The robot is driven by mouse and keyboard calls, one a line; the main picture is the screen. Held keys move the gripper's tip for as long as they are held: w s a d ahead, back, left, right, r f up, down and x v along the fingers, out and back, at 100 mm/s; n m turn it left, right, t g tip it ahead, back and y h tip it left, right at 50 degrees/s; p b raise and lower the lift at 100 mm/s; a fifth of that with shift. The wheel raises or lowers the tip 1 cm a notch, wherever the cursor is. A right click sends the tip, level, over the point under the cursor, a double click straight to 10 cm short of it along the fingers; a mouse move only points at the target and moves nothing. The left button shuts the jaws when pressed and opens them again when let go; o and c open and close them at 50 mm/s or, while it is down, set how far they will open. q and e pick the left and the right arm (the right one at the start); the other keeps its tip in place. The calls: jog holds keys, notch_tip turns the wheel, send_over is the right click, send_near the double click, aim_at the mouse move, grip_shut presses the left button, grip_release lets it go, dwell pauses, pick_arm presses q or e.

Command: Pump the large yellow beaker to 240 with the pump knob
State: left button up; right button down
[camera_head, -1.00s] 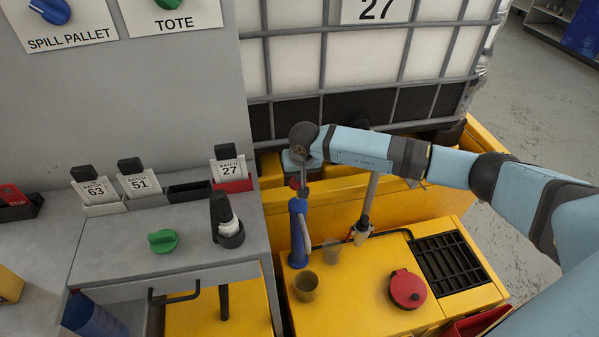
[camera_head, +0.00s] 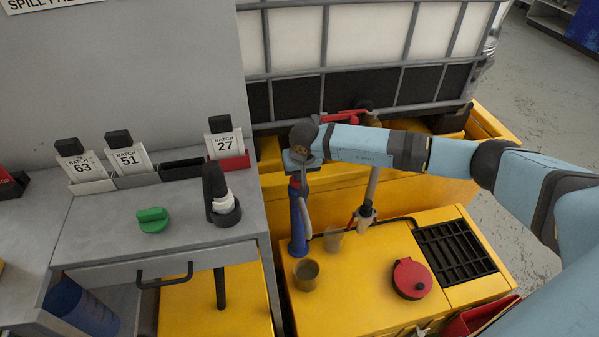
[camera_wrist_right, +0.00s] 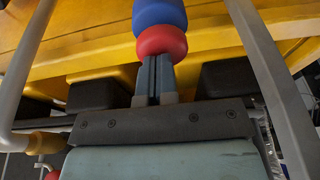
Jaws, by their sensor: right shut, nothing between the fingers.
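The larger beaker, yellowish-brown and see-through (camera_head: 306,273), stands upright on the yellow deck; its fill level and markings are too small to read. A smaller clear beaker (camera_head: 334,240) stands behind it. The blue pump (camera_head: 298,225) stands just left of them, with a red knob (camera_head: 295,188) on top. My right gripper (camera_head: 298,174) is shut and empty above the knob. In the right wrist view its closed fingertips (camera_wrist_right: 157,62) meet the red knob (camera_wrist_right: 162,42), which sits close against the blue body (camera_wrist_right: 159,14). My left gripper is out of view.
A red lid (camera_head: 411,278) and a black grate (camera_head: 455,250) lie right of the beakers. A nozzle (camera_head: 364,214) hangs behind them. The grey desk (camera_head: 100,240) at left holds batch cards and a green knob (camera_head: 152,219). A caged white tank (camera_head: 370,40) stands behind.

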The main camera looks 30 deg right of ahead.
jog(key=r+p, duration=0.1)
jog(key=r, duration=0.1)
jog(key=r+p, duration=0.1)
jog(key=r, duration=0.1)
jog(key=shift+w+d+r, duration=0.15)
jog(key=shift+d+r, duration=0.05)
jog(key=shift+r, duration=0.2)
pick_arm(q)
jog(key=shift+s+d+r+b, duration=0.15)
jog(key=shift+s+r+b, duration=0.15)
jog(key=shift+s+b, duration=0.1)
pick_arm(e)
jog(key=v, duration=0.9)
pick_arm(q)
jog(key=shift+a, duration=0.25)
pick_arm(e)
jog(key=shift+a, duration=0.1)
